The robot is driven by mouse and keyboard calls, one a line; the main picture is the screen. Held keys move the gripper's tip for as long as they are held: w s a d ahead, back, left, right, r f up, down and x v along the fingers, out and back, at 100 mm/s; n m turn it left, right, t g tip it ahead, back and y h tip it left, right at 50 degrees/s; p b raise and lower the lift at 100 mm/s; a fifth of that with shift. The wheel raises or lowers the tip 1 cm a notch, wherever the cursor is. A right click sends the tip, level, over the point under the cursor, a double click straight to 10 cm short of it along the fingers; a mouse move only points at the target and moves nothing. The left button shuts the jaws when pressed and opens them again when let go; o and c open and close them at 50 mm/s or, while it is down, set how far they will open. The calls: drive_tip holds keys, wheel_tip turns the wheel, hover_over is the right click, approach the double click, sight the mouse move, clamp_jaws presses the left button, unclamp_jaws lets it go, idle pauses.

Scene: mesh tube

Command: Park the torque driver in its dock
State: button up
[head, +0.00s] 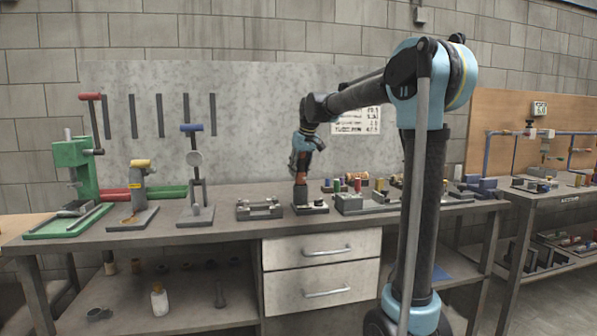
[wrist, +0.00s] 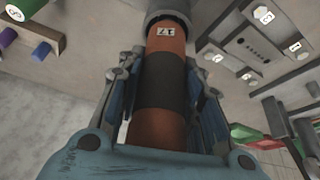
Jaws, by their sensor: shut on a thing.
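The torque driver is an orange and black cylinder with a small white label (wrist: 160,95). In the wrist view it lies between the fingers of my gripper (wrist: 165,100), which are shut on it. A grey round part (wrist: 168,8) shows at its far end; I cannot tell whether this is the driver's own end or a socket. In the head view my gripper (head: 301,165) points down over a dark base block (head: 312,209), likely the dock. The orange driver (head: 300,192) stands nearly upright there. Whether its lower end is seated cannot be told.
A grey fixture (head: 259,210) stands left of the dark base, and a grey block (head: 350,204) stands close on its right. A blue-handled stand (head: 195,170) and a green press (head: 75,170) are farther left. Several coloured cylinders stand behind to the right.

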sight(304, 155)
drive_tip(key=shift+f, duration=1)
idle(1.2)
drive_tip(key=o, duration=1.3)
drive_tip(key=shift+o, duration=0.2)
drive_tip(key=v, duration=1.1)
drive_tip(key=shift+s+d+r, duration=0.2)
drive_tip(key=shift+r, duration=0.05)
drive_tip(key=s+d+f+m, duration=0.2)
drive_tip(key=s+d+f, duration=0.5)
drive_tip(key=s+f, duration=0.5)
drive_tip(key=s+d+f+m+g+h, duration=0.1)
drive_tip(key=s+d+f+m, duration=0.1)
drive_tip(key=s+d+f, duration=0.5)
drive_tip(key=s+d+f+m+h, duration=0.1)
drive_tip(key=s+d+f, duration=0.7)
drive_tip(key=s+f, duration=1)
drive_tip(key=shift+s+m, duration=0.45)
drive_tip(key=shift+m, duration=0.25)
